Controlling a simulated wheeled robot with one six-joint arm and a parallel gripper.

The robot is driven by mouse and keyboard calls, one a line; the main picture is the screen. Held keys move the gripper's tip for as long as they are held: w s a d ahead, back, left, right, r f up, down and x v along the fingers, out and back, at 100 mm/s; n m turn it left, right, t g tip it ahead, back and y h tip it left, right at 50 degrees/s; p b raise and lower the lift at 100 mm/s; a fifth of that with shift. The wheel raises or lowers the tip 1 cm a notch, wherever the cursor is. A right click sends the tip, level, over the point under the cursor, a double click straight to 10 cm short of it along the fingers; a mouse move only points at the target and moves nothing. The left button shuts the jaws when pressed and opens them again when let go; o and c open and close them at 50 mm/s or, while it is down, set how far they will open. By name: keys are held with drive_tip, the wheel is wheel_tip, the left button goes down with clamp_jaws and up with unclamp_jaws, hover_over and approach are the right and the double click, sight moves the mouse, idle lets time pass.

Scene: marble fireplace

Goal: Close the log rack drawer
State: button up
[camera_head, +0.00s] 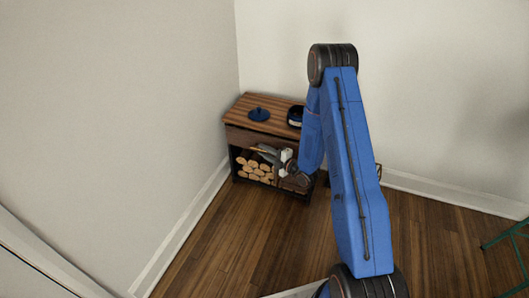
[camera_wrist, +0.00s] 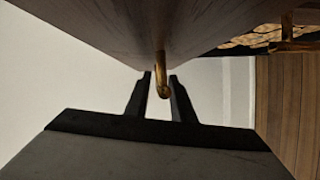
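The log rack (camera_head: 240,168) stands in the corner, with a wooden top and stacked logs in its lower opening. Its drawer front (camera_head: 238,136) is the wooden band under the top; my arm hides its right part, and I cannot tell how far out it stands. In the wrist view a dark wooden panel (camera_wrist: 120,22) fills the top, with a brass handle (camera_wrist: 161,70) sticking out of it. My gripper (camera_wrist: 162,80) is open, its fingers on either side of the handle's end, with gaps showing. In the head view my gripper (camera_head: 262,150) is at the rack's front.
A blue lid (camera_head: 259,114) and a dark pot (camera_head: 295,116) stand on the rack top. A second brass handle (camera_wrist: 292,46) shows at the right in the wrist view. Walls close in left and behind. The wooden floor (camera_head: 225,245) in front is clear. A green frame (camera_head: 510,240) stands far right.

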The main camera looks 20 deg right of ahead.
clamp_jaws()
drive_tip(key=shift+w+d, duration=0.65)
drive_tip(key=shift+w, duration=0.2)
drive_tip(key=shift+w+d, duration=0.6)
drive_tip(key=shift+w, duration=0.25)
drive_tip(key=shift+o, duration=1.6)
unclamp_jaws()
drive_tip(key=shift+w+d, duration=0.1)
drive_tip(key=v, duration=1.7)
drive_tip(key=shift+s, duration=0.25)
drive_tip(key=shift+r, duration=0.1)
